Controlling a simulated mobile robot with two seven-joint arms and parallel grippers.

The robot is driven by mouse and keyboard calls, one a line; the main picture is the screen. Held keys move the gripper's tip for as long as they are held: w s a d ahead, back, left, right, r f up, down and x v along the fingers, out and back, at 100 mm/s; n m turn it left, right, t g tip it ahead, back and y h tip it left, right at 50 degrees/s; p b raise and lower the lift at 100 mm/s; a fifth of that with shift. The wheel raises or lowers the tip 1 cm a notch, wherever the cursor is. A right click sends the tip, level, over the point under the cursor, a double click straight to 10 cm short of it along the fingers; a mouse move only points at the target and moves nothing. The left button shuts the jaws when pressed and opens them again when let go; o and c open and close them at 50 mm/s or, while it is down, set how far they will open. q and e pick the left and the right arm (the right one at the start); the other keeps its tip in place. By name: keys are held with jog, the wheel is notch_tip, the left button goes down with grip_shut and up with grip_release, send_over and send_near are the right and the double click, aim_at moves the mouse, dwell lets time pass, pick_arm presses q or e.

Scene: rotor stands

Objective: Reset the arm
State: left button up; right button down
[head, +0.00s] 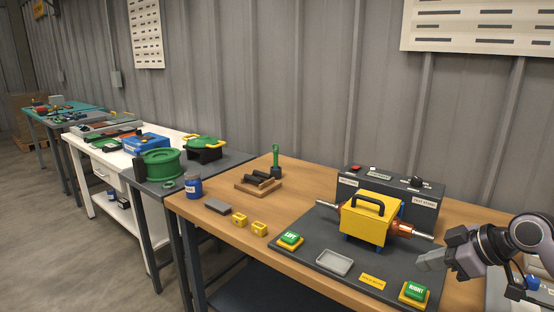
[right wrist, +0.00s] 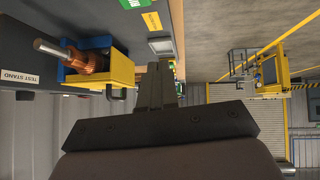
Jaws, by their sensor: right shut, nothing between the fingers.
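My right gripper (head: 432,262) is at the right of the head view, above the right edge of the dark mat. It is shut and holds nothing. Its closed fingers (right wrist: 160,85) also show in the right wrist view. A yellow housing with a black handle (head: 366,222) and a copper rotor shaft (head: 412,231) sits on the mat, left of the gripper and apart from it. The housing also shows in the right wrist view (right wrist: 115,70). The green RIGHT button (head: 414,290) is just below the gripper in the picture; the green LEFT button (head: 290,239) is farther left. My left gripper is not in view.
A grey test stand box (head: 350,186) stands behind the housing. A shallow grey tray (head: 335,263) lies on the mat. More tables stretch away left.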

jog(key=s+a+f+m+t, duration=0.15)
jog(key=s+a+f, duration=0.25)
jog(key=f, duration=0.5)
jog(key=s+a+f+m, duration=0.2)
jog(key=s+a+f, duration=0.25)
jog(key=f, duration=0.45)
jog(key=s+a+f+m+t+h, duration=0.1)
jog(key=s+f, duration=0.3)
jog(key=s, duration=0.4)
jog(key=s+f+m+t+h, duration=0.1)
jog(key=s+f+m+h, duration=0.1)
jog(key=s, duration=0.7)
notch_tip(320, 180, down, 3)
jog(key=shift+s+a+r+m+h, duration=0.2)
jog(key=shift+s+a+m+h, duration=0.15)
jog(key=shift+m, duration=0.4)
